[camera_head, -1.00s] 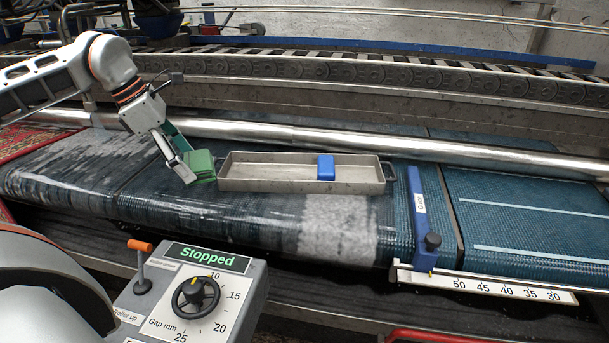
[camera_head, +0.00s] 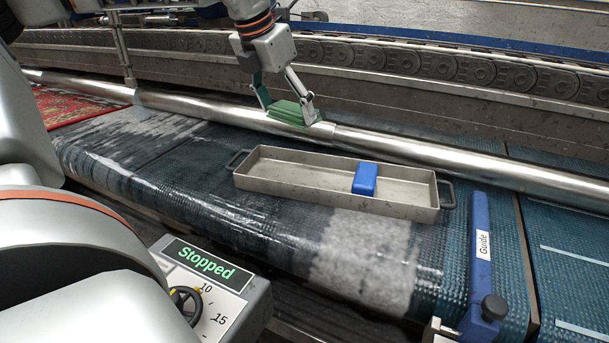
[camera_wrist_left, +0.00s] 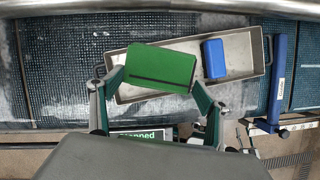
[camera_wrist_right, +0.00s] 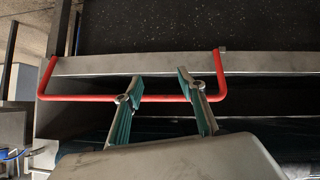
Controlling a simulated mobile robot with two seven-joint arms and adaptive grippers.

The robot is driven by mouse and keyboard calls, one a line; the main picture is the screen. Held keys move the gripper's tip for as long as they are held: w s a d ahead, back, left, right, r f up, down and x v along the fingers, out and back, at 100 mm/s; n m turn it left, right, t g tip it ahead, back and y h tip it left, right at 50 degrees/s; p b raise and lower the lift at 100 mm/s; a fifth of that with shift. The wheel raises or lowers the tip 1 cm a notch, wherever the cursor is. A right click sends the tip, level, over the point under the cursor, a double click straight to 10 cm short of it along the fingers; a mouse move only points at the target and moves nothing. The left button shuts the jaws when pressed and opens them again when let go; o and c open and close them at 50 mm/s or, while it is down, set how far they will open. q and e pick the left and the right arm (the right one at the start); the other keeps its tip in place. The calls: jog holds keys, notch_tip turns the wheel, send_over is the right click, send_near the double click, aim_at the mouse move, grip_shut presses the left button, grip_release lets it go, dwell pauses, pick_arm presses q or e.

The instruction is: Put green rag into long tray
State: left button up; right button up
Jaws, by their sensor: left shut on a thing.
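My left gripper (camera_head: 286,108) is shut on the green rag (camera_head: 293,113), a flat folded pad, and holds it raised above the belt. In the head view the rag appears just beyond the long tray (camera_head: 300,190), against the metal roller. In the left wrist view the rag (camera_wrist_left: 161,67) lies between the fingertips and covers part of the tray's left half. The tray is a shallow grey metal box with a handle at each end. A blue block (camera_head: 365,179) sits in its right part. My right gripper (camera_wrist_right: 160,85) is open and empty in the right wrist view.
A red bar (camera_wrist_right: 160,98) crosses near my right fingers. A blue guide (camera_head: 480,260) stands right of the tray. A metal roller (camera_head: 400,155) runs behind it. A control box (camera_head: 215,275) reading "Stopped" is in front.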

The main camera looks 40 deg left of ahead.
pick_arm(q)
send_over(292, 181)
jog(key=s, duration=0.1)
jog(key=f, duration=1.1)
jog(key=shift+s+f+b, duration=0.15)
jog(key=shift+s+b, duration=0.05)
jog(key=shift+b, duration=0.2)
jog(key=shift+d+f, duration=0.1)
jog(key=shift+f, duration=0.25)
notch_tip(292, 181, down, 4)
jog(key=shift+f, duration=0.1)
pick_arm(e)
jog(key=shift+w+a, duration=0.25)
jog(key=shift+a, duration=0.1)
pick_arm(q)
jog(key=o, duration=1.1)
jog(key=shift+c, duration=0.2)
pick_arm(e)
jog(key=shift+s, duration=0.1)
